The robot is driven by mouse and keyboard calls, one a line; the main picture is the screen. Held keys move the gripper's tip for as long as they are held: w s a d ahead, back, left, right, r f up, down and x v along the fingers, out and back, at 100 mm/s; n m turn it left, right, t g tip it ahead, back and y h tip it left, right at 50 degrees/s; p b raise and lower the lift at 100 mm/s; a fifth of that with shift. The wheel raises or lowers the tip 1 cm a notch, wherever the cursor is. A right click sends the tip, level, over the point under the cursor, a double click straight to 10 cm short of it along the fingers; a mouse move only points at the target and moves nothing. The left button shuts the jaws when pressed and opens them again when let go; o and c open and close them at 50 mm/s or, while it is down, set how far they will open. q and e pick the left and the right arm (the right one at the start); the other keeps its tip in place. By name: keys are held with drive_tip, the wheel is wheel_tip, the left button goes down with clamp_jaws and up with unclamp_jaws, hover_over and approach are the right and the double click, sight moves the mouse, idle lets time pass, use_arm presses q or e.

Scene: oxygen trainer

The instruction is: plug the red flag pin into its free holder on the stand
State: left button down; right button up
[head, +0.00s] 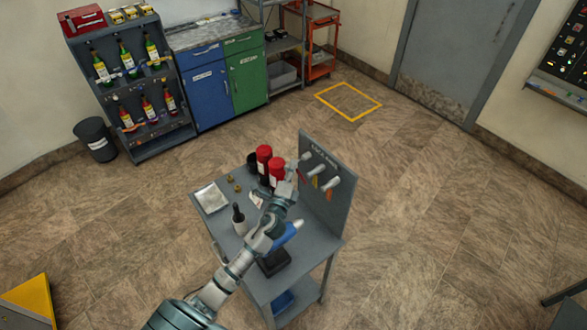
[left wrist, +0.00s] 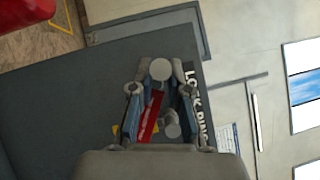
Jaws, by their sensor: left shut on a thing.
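The stand is a grey upright panel (head: 336,215) on a small grey cart, with a black label at its top. In the left wrist view its label reads as lock pins (left wrist: 194,100). Grey pins with hanging flags stick out of the panel, one with an orange flag (head: 329,194). My left gripper (head: 297,167) is at the panel's left end, by the first pin. In the left wrist view my left gripper (left wrist: 160,92) is shut on the red flag pin; its red flag (left wrist: 150,116) hangs between the fingers. The holder is hidden, so I cannot tell whether the pin is in it.
Red-topped bottles (head: 264,155) stand on the cart close to my left gripper. A white tray (head: 211,197), a dark-necked bottle (head: 239,219) and small brass pieces are on the cart top. My left arm reaches across it. The floor right of the cart is clear.

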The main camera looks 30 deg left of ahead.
use_arm(q)
drive_tip(key=shift+a, duration=0.2)
drive_tip(key=shift+w+d, duration=0.35)
drive_tip(key=shift+d, duration=0.2)
use_arm(e)
drive_tip(key=shift+a, duration=0.15)
use_arm(q)
drive_tip(key=shift+w+a, duration=0.1)
drive_tip(key=shift+w, duration=0.15)
use_arm(e)
drive_tip(key=shift+a, duration=0.25)
use_arm(q)
drive_tip(key=shift+w+d, duration=0.2)
use_arm(e)
drive_tip(key=shift+a, duration=0.3)
use_arm(q)
drive_tip(key=shift+w+d, duration=0.2)
drive_tip(key=shift+w, duration=0.3)
use_arm(e)
drive_tip(key=shift+d+f, duration=0.1)
drive_tip(key=shift+d, duration=0.05)
drive_tip(key=shift+d, duration=0.15)
use_arm(q)
drive_tip(key=shift+s, duration=0.15)
